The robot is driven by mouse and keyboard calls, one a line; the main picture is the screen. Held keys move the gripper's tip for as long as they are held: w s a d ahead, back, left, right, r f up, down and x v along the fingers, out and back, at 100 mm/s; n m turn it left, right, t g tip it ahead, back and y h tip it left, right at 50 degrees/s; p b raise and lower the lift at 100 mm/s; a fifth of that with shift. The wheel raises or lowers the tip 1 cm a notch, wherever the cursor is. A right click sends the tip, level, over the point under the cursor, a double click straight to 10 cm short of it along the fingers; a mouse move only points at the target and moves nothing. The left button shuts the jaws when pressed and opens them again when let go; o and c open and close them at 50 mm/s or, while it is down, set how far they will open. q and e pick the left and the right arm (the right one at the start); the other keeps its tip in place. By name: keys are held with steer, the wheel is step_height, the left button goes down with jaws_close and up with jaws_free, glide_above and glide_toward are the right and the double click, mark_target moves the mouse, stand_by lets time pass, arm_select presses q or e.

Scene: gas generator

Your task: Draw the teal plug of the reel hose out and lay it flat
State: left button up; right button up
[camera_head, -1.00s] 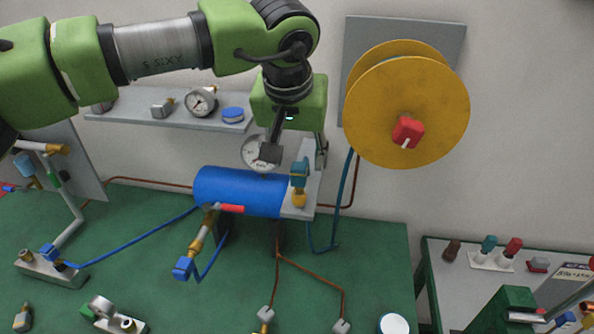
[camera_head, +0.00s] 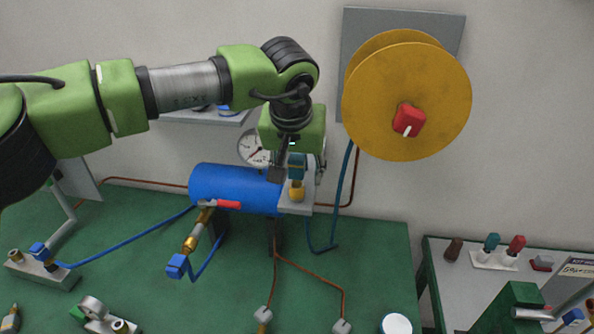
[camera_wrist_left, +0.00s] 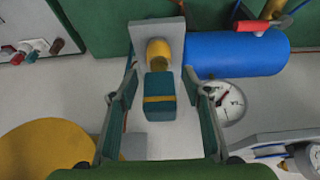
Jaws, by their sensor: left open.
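The teal plug (camera_head: 297,167) stands upright on a brass fitting (camera_head: 297,191) on the grey bracket (camera_head: 297,209) at the right end of the blue tank (camera_head: 233,188). In the left wrist view the teal plug (camera_wrist_left: 159,96) has a yellow band and lies between the two fingers. My left gripper (camera_wrist_left: 160,95) is open, with a finger on each side of the plug and gaps visible. In the head view the left gripper (camera_head: 296,172) points down over the plug and partly hides it. The teal hose (camera_head: 343,190) hangs from the yellow reel (camera_head: 406,95). My right gripper is not clearly shown.
A gauge (camera_head: 252,149) stands behind the tank, close to my left gripper. A blue hose and valve (camera_head: 178,265) lie in front. The green bench (camera_head: 375,255) has bare room right of the tank. A side table (camera_head: 445,285) with small plugs stands at the right.

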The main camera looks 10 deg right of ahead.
arm_select(q)
steer(key=shift+w, duration=0.15)
jaws_close()
steer(key=shift+r, duration=0.15)
steer(key=shift+r, duration=0.15)
steer(key=shift+r+p, duration=0.55)
steer(key=shift+p, duration=0.1)
steer(key=shift+r, duration=0.1)
steer(key=shift+r, duration=0.25)
steer(key=shift+r+p, duration=1.25)
steer(key=shift+r, duration=0.1)
steer(key=shift+r, duration=0.1)
